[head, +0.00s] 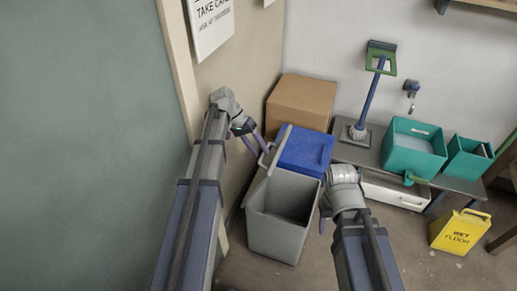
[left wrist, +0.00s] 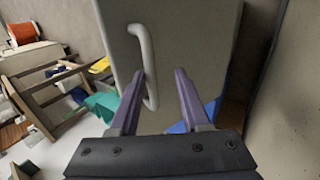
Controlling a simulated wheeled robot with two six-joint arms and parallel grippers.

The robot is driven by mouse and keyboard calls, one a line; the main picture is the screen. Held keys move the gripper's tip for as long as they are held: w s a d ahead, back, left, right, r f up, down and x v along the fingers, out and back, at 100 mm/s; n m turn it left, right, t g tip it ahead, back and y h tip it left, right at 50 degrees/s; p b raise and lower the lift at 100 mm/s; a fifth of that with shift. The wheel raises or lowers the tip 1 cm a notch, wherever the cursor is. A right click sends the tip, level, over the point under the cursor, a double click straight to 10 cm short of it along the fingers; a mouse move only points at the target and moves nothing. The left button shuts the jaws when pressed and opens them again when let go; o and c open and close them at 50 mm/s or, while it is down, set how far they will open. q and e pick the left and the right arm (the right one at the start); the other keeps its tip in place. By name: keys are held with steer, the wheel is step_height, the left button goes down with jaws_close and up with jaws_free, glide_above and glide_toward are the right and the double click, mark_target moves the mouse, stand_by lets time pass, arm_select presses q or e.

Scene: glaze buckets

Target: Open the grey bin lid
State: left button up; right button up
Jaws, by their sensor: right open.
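The grey bin (head: 275,236) stands on the floor between my arms, its top open and its inside showing. Its grey lid (head: 266,174) is swung up and leans to the left, seen nearly edge-on. The lid's handle (head: 265,156) is near my left gripper (head: 256,143). In the left wrist view, the lid (left wrist: 190,50) fills the middle and the pale handle (left wrist: 147,65) reaches down between the spread fingers of my left gripper (left wrist: 157,80). I see no grip on it. My right gripper (head: 324,214) is open beside the bin's right side, partly hidden by its own wrist.
A blue lid or bin top (head: 306,149) is directly behind the grey bin. A cardboard box (head: 302,101) stands behind that. A low bench (head: 363,156) with teal bins (head: 413,150) is at right, a yellow wet-floor sign (head: 459,232) before it. The wall is close at left.

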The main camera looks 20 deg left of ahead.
step_height(320, 180, up, 9)
steer(key=p, duration=0.8)
steer(key=shift+p, duration=0.3)
steer(key=shift+r, duration=0.1)
